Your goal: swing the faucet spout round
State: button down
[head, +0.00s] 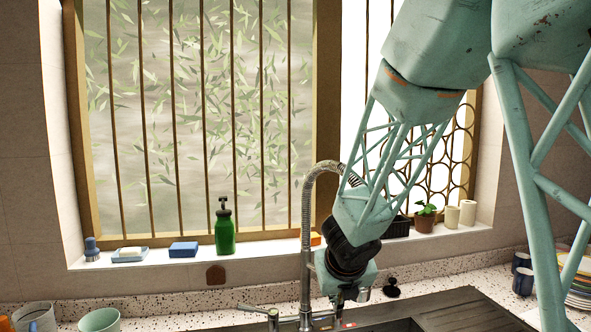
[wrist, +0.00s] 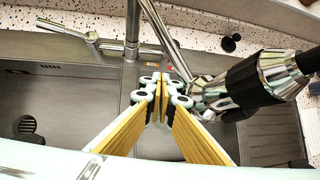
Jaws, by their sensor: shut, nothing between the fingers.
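The chrome faucet (head: 307,225) stands behind the sink, its spring-wrapped spout arching up and right behind my arm. In the wrist view its upright column (wrist: 132,30) is at the top, and its black-and-chrome spray head (wrist: 250,82) lies to the right. A chrome bar slants from near the column toward the spray head. My gripper (wrist: 163,82) is shut and empty, its fingertips just left of the spray head's chrome end; I cannot tell whether they touch. In the head view my gripper (head: 340,306) is low, right of the column, and partly hidden by my wrist.
A side lever (wrist: 65,30) is left of the column. The grey sink (wrist: 60,85) lies below. A green soap bottle (head: 225,230), a blue sponge (head: 183,249) and a potted plant (head: 425,218) stand on the windowsill. Cups are at the lower left and plates at the right.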

jog(key=shift+w+d, duration=0.2)
jog(key=shift+d, duration=0.15)
jog(key=shift+w+d, duration=0.1)
jog(key=shift+d, duration=0.05)
jog(key=shift+w+d, duration=1)
jog(key=shift+d, duration=0.05)
jog(key=shift+s+a, duration=0.2)
jog(key=shift+a, duration=1.1)
jog(key=shift+p, duration=0.3)
jog(key=p+v, duration=0.5)
jog(key=v, duration=0.5)
jog(key=shift+p, duration=0.4)
jog(key=shift+s+r, duration=0.15)
jog(key=v, duration=1.1)
jog(key=shift+s+r, duration=0.2)
dwell(0.7)
